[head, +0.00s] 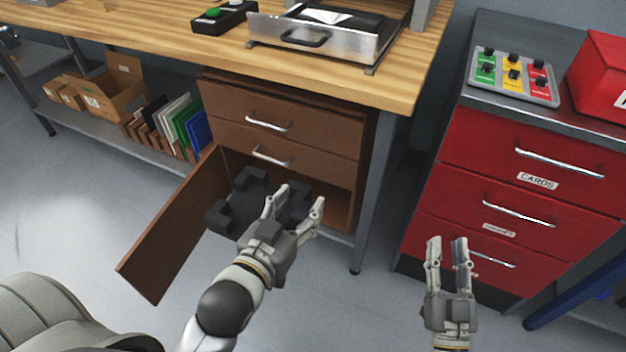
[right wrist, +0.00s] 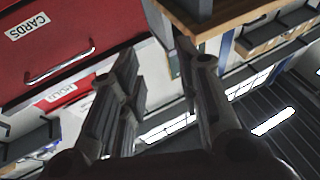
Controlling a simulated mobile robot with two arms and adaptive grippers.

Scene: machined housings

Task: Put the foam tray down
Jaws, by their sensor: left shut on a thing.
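The foam tray (head: 245,204) is a dark grey block with raised corners, at the mouth of the lower compartment of the wooden cabinet (head: 338,205). My left gripper (head: 299,193) is shut on the tray's near right side. The gripper hides part of the tray, and I cannot tell whether the tray's underside touches the compartment floor. My right gripper (head: 447,240) is open and empty in front of the red drawer cabinet (head: 475,205). Its parted fingers also show in the right wrist view (right wrist: 155,55).
The cabinet's brown door (head: 180,235) hangs open to the left of the tray. Two closed drawers (head: 270,140) are above the compartment. A table leg (head: 372,190) stands to its right. A low shelf (head: 95,126) holds boxes and coloured panels. The floor in front is clear.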

